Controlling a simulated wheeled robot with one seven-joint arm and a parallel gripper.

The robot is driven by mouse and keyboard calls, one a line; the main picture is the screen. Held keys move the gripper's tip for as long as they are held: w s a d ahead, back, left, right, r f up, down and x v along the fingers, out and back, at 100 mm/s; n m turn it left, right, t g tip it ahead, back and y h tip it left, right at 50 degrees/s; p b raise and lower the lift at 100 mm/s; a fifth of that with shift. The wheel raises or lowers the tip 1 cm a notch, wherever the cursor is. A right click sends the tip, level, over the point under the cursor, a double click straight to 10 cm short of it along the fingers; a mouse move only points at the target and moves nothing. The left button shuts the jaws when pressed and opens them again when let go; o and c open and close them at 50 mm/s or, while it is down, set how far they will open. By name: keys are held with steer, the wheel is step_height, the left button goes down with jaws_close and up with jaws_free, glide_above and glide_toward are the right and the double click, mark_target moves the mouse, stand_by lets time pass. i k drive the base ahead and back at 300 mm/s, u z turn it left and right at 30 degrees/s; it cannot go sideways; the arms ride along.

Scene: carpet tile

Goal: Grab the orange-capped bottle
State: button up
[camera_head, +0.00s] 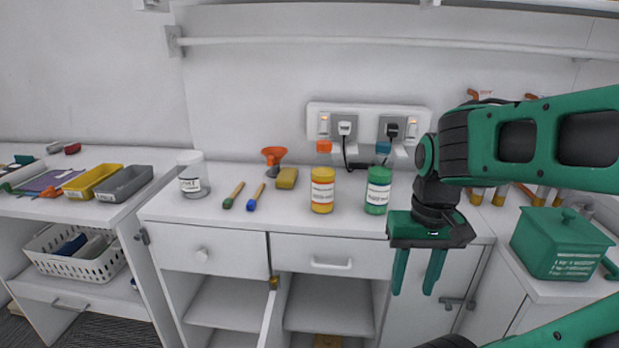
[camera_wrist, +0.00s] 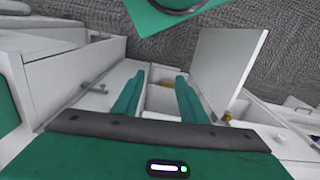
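The orange-capped bottle (camera_head: 322,188) has a yellow body, a white label and an orange cap. It stands upright on the white counter (camera_head: 240,217), in the middle of the head view. A green bottle (camera_head: 378,190) with a blue cap stands just right of it. My gripper (camera_head: 417,287) hangs pointing down in front of the counter, to the right of both bottles and lower than them. Its two green fingers are apart with nothing between them. In the wrist view the fingers (camera_wrist: 157,95) are also apart, over the cabinet front, and neither bottle shows there.
Left of the bottles are a yellow sponge (camera_head: 287,178), an orange funnel (camera_head: 273,156), two brushes (camera_head: 244,196) and a clear labelled container (camera_head: 193,175). A power strip (camera_head: 368,123) with plugs is behind. A cabinet door (camera_head: 269,318) stands open below. A green box (camera_head: 560,243) is at right.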

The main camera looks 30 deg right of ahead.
mark_target(323, 170)
steer(key=u, duration=0.4)
steer(key=k, duration=1.25)
steer(key=z, duration=0.55)
steer(key=k, duration=0.65)
steer(key=z, duration=0.4)
steer(key=i, duration=1.5)
